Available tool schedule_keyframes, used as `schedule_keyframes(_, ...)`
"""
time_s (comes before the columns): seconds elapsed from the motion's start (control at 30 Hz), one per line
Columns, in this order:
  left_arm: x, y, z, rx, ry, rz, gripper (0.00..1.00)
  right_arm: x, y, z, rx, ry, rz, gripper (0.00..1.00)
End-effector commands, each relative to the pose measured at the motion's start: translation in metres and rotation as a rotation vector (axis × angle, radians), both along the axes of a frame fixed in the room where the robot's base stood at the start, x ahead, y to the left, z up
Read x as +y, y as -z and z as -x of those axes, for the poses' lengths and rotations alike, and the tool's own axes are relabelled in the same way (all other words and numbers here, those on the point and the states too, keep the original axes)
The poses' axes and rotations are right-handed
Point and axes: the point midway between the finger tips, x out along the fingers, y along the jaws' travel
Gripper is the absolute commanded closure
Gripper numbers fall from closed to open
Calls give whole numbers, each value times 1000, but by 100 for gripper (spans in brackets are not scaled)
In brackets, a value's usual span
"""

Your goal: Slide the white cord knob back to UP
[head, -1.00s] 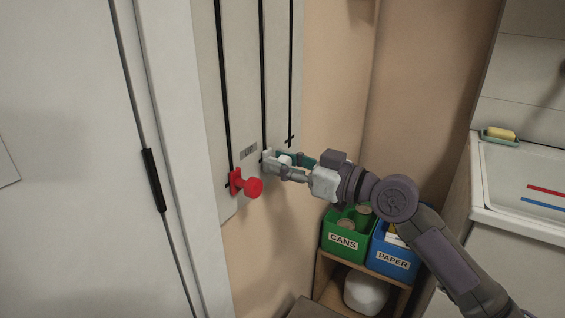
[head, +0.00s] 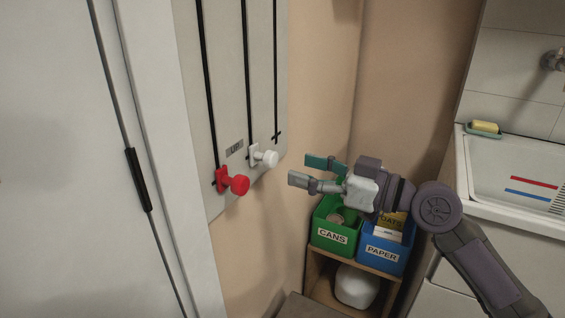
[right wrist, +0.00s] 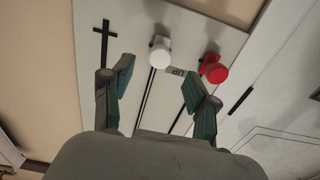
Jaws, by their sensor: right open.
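The white cord knob (head: 265,158) sits at the lower end of the middle black slot on the pale panel (head: 229,70). A small label reading "UP" (head: 234,148) is beside it on its left. My right gripper (head: 300,170) is open and empty, to the right of the knob and clear of it. In the right wrist view the white knob (right wrist: 159,53) shows beyond and between my open fingers (right wrist: 158,78). My left gripper is out of view.
A red knob (head: 235,184) sits low in the left slot. The right slot ends in a black cross (head: 276,137). Below my right gripper are a green CANS bin (head: 333,237) and a blue PAPER bin (head: 383,252) on a wooden shelf. A sink (head: 520,180) is at right.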

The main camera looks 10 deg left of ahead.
Motion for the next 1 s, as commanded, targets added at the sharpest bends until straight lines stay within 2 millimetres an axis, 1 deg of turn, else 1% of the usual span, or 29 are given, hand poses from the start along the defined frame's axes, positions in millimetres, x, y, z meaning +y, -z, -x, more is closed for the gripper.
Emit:
schedule_keyframes(0.03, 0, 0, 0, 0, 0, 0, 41, -10, 1, 4, 0, 2, 3, 41)
schedule_keyframes(0.1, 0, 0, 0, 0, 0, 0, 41, -20, 1, 7, -1, 2, 1, 41)
schedule_keyframes(0.23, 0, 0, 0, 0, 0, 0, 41, -33, 1, 12, -1, 1, 1, 41)
schedule_keyframes(0.37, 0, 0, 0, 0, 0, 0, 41, -37, 0, 14, -1, -1, 1, 41)
schedule_keyframes(0.6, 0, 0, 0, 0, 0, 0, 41, -37, 0, 14, -1, -1, 1, 41)
schedule_keyframes(0.67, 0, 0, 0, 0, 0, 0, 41, -37, 3, 14, 3, 2, 3, 41)
schedule_keyframes(0.7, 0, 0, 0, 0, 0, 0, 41, -37, 9, 12, 11, 8, 7, 41)
schedule_keyframes(0.77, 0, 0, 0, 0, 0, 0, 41, -38, 25, 9, 34, 28, 18, 41)
schedule_keyframes(0.87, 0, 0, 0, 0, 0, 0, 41, -42, 76, 1, 103, 93, 59, 41)
schedule_keyframes(0.9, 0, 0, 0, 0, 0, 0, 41, -45, 103, -1, 141, 129, 83, 41)
schedule_keyframes(0.97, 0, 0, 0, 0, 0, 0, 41, -51, 148, -2, 207, 190, 124, 41)
schedule_keyframes(1.0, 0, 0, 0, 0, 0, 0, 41, -57, 179, -2, 252, 235, 157, 41)
